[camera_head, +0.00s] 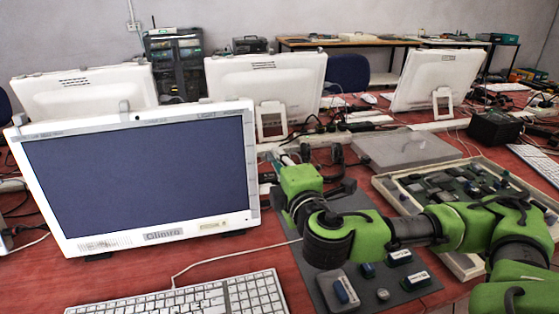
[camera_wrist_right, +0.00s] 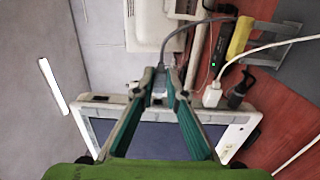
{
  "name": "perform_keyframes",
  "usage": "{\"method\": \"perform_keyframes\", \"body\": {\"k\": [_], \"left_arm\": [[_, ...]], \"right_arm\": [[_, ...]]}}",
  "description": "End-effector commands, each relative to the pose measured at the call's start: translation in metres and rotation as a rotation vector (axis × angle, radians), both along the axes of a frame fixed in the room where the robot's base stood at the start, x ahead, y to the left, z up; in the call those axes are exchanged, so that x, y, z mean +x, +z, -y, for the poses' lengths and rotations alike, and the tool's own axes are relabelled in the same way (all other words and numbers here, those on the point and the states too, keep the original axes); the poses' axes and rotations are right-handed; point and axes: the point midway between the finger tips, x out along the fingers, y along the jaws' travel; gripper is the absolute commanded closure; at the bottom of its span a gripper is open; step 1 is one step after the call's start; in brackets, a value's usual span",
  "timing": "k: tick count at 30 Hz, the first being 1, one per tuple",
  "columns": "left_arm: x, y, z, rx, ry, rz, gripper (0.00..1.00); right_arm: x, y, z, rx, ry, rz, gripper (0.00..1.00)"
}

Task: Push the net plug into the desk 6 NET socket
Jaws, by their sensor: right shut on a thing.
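My right gripper (camera_wrist_right: 160,97) is shut on a small grey plug (camera_wrist_right: 160,84), whose grey cable (camera_wrist_right: 178,30) loops up and to the right in the right wrist view. In the head view the right gripper (camera_head: 278,160) is beside the right edge of the front monitor, mostly hidden by my own green wrist. The plug's front is hidden between the fingertips. I cannot make out the NET socket or any desk label. My left gripper is in neither view.
The front monitor (camera_head: 150,175) stands close left of the right gripper, with a keyboard (camera_head: 185,298) before it. A white plug (camera_wrist_right: 212,96) and a yellow block (camera_wrist_right: 240,36) lie right of the fingers. A grey mat (camera_head: 345,268) carries small devices. A parts tray (camera_head: 395,196) stands right.

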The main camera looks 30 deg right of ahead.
Motion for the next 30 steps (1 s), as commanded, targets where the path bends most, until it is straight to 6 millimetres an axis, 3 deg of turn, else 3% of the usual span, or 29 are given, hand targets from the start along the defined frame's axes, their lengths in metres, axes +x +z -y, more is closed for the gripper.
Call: {"method": "perform_keyframes", "body": {"k": [30], "left_arm": [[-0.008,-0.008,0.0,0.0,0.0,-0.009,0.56]], "right_arm": [[0.004,0.0,-0.015,0.001,0.001,0.0,1.0]]}}
